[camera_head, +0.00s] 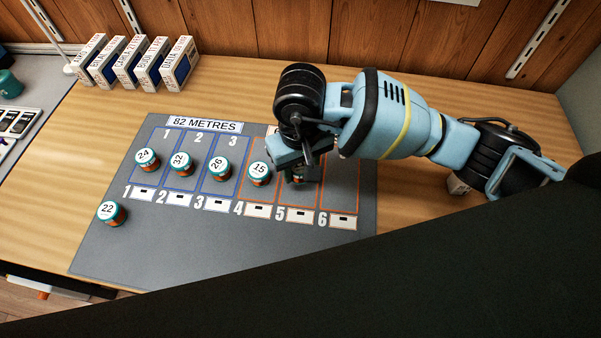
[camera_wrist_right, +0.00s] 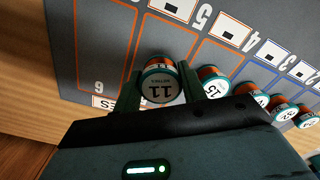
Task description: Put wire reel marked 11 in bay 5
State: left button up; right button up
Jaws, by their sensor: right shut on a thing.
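The wire reel marked 11 (camera_wrist_right: 160,85) has a white top, a teal rim and orange wire. My right gripper (camera_head: 298,176) is shut on it, with one dark finger on each side in the right wrist view. The reel is over or in bay 5, an orange-outlined bay (camera_head: 299,198) whose label (camera_head: 300,215) shows below the gripper. I cannot tell whether the reel touches the mat. The gripper hides most of it in the head view. My left gripper is not in view.
The grey mat (camera_head: 180,250) carries reels 24 (camera_head: 146,158), 32 (camera_head: 180,165), 26 (camera_head: 218,167) and 15 (camera_head: 259,172) in bays 1 to 4. Reel 22 (camera_head: 110,212) sits at left, outside the bays. Bay 6 (camera_head: 342,190) looks clear. Several boxes (camera_head: 135,62) stand at the back.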

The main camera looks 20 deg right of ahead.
aim_at(301, 177)
jog(key=shift+f, duration=1.75)
jog(key=shift+f, duration=0.15)
jog(key=o, duration=1)
jog(key=shift+c, duration=0.2)
notch_tip(301, 177, up, 12)
jog(key=shift+r, duration=0.2)
